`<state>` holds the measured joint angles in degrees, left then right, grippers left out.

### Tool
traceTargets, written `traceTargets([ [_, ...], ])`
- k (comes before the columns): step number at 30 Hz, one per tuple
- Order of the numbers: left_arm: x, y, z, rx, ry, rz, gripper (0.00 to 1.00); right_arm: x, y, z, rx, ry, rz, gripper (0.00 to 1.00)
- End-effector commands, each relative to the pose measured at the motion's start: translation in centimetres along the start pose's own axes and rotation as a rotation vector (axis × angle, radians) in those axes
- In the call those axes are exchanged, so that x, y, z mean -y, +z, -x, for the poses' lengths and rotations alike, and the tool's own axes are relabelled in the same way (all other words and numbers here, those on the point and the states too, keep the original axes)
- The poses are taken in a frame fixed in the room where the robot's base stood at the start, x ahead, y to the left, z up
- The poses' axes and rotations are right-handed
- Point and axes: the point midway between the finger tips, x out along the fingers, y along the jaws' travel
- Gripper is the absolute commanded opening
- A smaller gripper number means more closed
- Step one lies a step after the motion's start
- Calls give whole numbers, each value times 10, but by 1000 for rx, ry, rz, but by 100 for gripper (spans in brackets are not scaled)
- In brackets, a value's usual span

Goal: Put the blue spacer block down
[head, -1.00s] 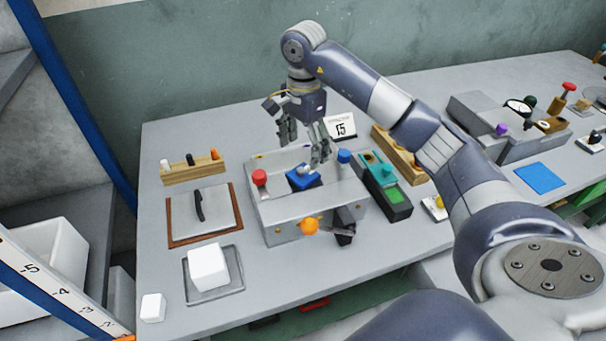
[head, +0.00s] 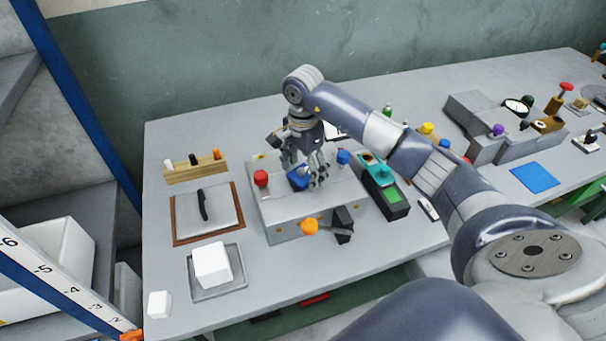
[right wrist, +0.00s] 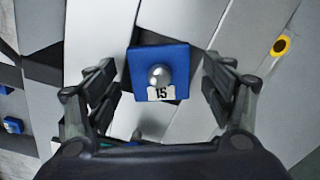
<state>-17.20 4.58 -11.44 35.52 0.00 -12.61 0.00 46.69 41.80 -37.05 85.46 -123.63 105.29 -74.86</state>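The blue spacer block (head: 298,178) sits at the grey foam press (head: 288,228), between a red knob (head: 261,178) and a blue knob (head: 343,157). The right wrist view shows the block (right wrist: 137,62) from above, with a silver ball knob and a label reading 15. My right gripper (head: 304,172) is over the block, pointing down. Its fingers (right wrist: 160,88) stand open on either side, with a visible gap to the block. The gripper hides part of the block in the head view. My left gripper is not in view.
An orange knob (head: 309,227) sticks out at the press's front. A teal device (head: 389,196) with a green screen stands to the right. A dark-handled plate (head: 221,220) and a white block (head: 212,264) on a tray are to the left. A wooden rack (head: 181,175) stands behind them.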

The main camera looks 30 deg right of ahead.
Motion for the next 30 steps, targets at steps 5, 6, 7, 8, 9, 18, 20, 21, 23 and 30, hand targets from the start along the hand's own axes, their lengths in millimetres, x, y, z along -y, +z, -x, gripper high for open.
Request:
traceTargets([
  [5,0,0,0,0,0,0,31,0,0,0,0,0,0,29],
  [6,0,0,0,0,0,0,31,0,0,0,0,0,0,25],
  [7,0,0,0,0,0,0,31,0,0,0,0,0,0,25],
  [8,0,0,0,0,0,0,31,0,0,0,0,0,0,25],
  [9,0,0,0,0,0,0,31,0,0,0,0,0,0,21],
  [18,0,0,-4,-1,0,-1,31,1,0,9,-1,-4,1,21],
  [20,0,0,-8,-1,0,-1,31,2,-1,18,-2,-6,0,21],
  [21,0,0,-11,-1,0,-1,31,1,-1,25,-2,-6,-1,21],
  [23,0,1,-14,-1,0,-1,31,2,-1,37,-1,-7,-1,21],
  [30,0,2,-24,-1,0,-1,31,1,-1,82,-2,-5,0,21],
])
